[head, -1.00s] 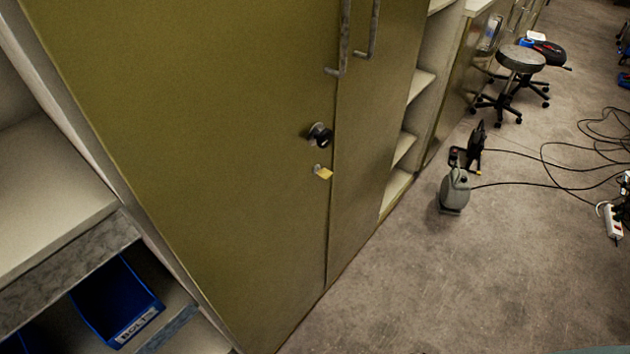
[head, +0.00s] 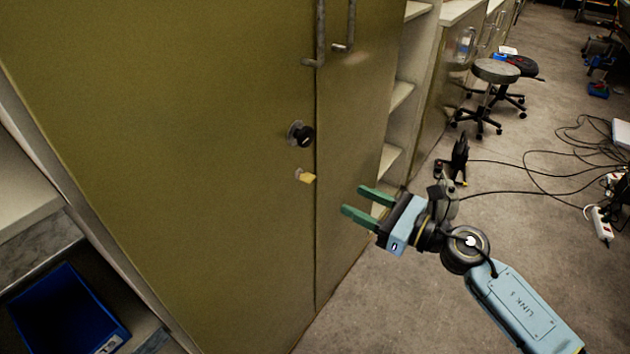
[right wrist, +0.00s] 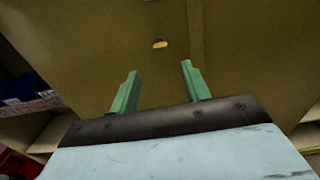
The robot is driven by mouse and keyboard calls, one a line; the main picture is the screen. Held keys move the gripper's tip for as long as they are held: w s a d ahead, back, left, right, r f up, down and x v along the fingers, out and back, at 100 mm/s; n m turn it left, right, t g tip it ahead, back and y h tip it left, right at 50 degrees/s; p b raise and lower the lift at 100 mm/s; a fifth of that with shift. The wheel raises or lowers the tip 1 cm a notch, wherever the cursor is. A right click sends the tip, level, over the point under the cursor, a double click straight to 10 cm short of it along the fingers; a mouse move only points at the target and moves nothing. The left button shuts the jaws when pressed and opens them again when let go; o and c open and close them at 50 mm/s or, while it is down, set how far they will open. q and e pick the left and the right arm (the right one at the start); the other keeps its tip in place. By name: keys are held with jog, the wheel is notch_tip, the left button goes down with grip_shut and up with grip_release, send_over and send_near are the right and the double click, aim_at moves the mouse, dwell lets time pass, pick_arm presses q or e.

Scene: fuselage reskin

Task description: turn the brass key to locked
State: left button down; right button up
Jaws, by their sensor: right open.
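The brass key (head: 306,177) sits in a lock on the olive cabinet door (head: 200,200), below a round black knob (head: 300,134). Its yellow head sticks out and lies roughly flat. In the right wrist view the key (right wrist: 160,43) shows ahead of the fingers, near the top middle. My right gripper (head: 363,203) is open and empty, with green fingers pointing at the door. It is to the right of the key and a little lower, apart from it. The open fingers also show in the right wrist view (right wrist: 157,85). My left gripper is not in view.
Two upright handles (head: 319,35) are above the knob. A blue bin (head: 68,310) sits on a shelf at the lower left. Open shelves, stools (head: 496,72) and loose cables (head: 560,165) lie to the right. The door front around the key is clear.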

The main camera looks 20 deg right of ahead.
aim_at(313, 180)
jog(key=p+x, duration=0.1)
jog(key=x, duration=0.8)
jog(key=shift+w+a, duration=0.25)
jog(key=shift+w, duration=0.1)
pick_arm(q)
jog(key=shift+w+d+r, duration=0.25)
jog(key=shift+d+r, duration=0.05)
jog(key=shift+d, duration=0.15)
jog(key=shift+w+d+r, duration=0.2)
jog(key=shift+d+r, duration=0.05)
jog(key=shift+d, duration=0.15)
pick_arm(e)
jog(key=shift+w+a, duration=0.45)
jog(key=shift+w, duration=0.1)
jog(key=shift+c, duration=0.5)
jog(key=c, duration=0.9)
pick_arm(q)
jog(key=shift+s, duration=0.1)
